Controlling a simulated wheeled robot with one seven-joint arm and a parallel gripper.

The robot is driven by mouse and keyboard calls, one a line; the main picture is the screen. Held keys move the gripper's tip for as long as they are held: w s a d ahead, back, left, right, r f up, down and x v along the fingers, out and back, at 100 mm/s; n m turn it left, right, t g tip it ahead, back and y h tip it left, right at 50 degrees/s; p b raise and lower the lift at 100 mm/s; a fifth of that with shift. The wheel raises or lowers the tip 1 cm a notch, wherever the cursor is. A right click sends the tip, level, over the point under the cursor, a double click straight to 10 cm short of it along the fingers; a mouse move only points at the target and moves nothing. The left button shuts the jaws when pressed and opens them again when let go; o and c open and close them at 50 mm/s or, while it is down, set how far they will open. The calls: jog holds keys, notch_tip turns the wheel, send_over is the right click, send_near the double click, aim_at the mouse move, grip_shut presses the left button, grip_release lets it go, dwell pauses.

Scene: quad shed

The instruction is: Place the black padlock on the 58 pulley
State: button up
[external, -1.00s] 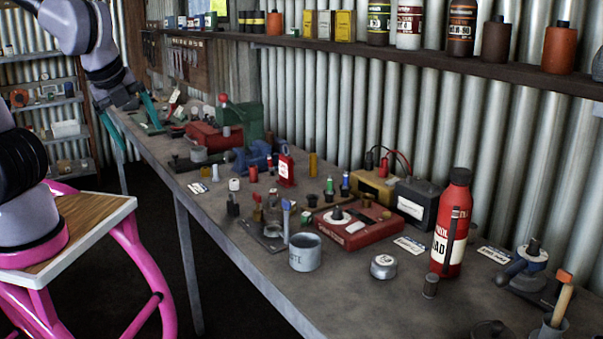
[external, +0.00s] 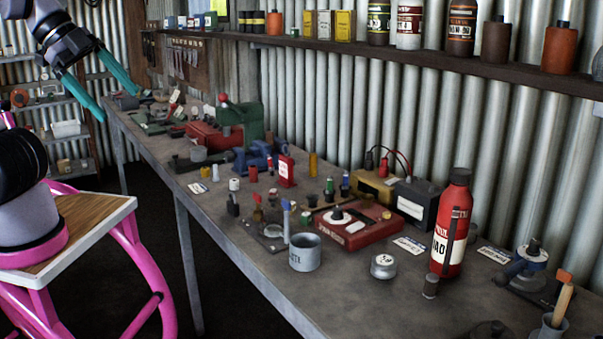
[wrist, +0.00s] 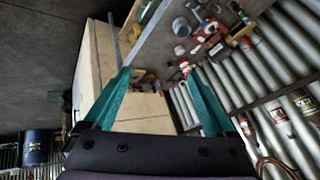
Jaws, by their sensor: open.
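A small dark object that looks like the black padlock (external: 233,206) stands on the workbench left of the small clear stand. A short silver round piece with a dark marking (external: 384,266) sits near the bench's front edge, right of the grey mug; it may be the 58 pulley, but the marking is too small to read surely. My gripper (external: 119,107) is open and empty, with teal fingers apart, above the far left end of the bench, well away from both. In the wrist view my gripper (wrist: 157,75) also has nothing between its fingers.
The workbench (external: 235,255) is crowded with small parts. A grey mug (external: 304,254), red box (external: 352,232), red bottle (external: 453,225) and blue vise (external: 257,157) stand on it. A shelf of bottles (external: 440,60) runs along the wall above. The front strip is fairly clear.

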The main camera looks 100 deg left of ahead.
jog(key=w+a+f+n+g, duration=0.1)
jog(key=w+a+f+n, duration=0.2)
jog(key=w+a+f, duration=0.3)
jog(key=n+g+y, duration=0.1)
jog(key=n+g, duration=0.2)
jog(key=n, duration=0.8)
send_near(230, 203)
jog(key=x, duration=0.4)
jog(key=shift+s+f, duration=0.35)
jog(key=shift+f, duration=0.05)
jog(key=shift+w+x, duration=0.15)
jog(key=shift+x, duration=1.35)
jog(key=shift+w+x, duration=0.15)
jog(key=shift+x, duration=1.35)
jog(key=shift+a+r, duration=0.1)
jog(key=shift+r, duration=0.05)
grip_shut()
